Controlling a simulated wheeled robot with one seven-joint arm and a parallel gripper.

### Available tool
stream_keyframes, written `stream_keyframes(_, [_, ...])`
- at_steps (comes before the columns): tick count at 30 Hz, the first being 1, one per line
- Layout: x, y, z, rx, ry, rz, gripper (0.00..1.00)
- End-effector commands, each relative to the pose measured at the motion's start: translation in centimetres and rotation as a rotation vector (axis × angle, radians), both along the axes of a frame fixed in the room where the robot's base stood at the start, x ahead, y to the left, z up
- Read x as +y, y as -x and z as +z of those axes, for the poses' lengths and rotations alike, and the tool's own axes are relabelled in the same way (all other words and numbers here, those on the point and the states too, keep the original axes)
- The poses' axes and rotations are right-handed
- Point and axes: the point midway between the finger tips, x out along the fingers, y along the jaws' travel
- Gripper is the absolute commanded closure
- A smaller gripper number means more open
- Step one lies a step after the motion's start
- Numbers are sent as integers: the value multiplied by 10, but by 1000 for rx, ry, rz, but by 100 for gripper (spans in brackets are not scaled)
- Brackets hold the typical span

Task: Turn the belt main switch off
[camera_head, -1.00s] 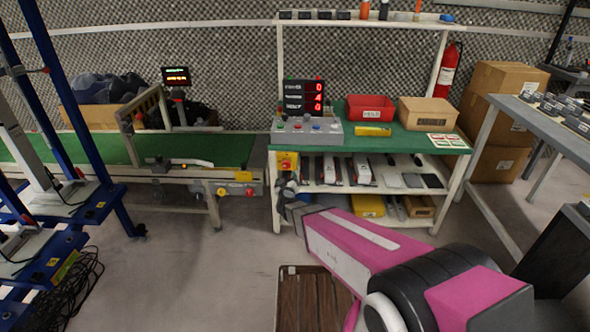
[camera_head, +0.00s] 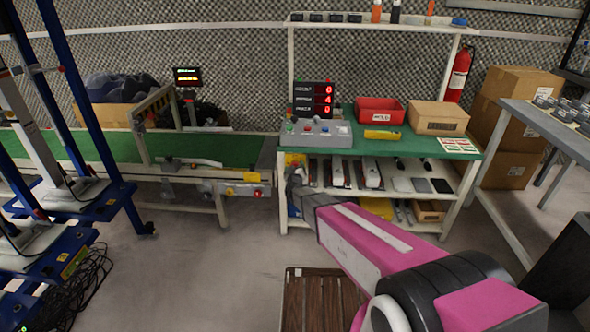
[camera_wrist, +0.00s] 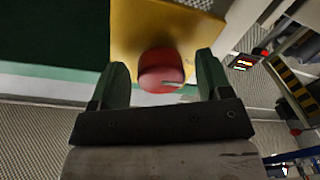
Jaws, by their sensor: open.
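The belt main switch is a red rotary knob (camera_wrist: 161,70) on a yellow box (camera_wrist: 150,25) in the wrist view. In the head view the yellow box (camera_head: 296,158) is at the front left corner of the green workbench, largely hidden by my gripper. My gripper (camera_head: 294,174) is open in front of it. In the wrist view its two fingers (camera_wrist: 161,78) stand on either side of the red knob, with gaps visible. A pale streak shows on the knob, but I cannot tell the switch position for certain.
The workbench (camera_head: 400,144) carries a control box (camera_head: 316,134), a red bin (camera_head: 379,111) and a cardboard box (camera_head: 438,117). The green conveyor (camera_head: 235,150) ends just left of it. A wooden pallet-like thing (camera_head: 308,304) lies on the floor below my arm.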

Motion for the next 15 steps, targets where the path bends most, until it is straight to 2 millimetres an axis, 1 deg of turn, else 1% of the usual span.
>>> stream_keyframes(5, [0,0,0,0,0,0,29])
stream_keyframes(6, [0,0,0,0,0,0,32])
stream_keyframes(8, [0,0,0,0,0,0,51])
stream_keyframes(9, [0,0,0,0,0,0,64])
stream_keyframes(10, [0,0,0,0,0,0,74])
stream_keyframes(11, [0,0,0,0,0,1,78])
stream_keyframes(15, [0,0,0,0,-1,1,78])
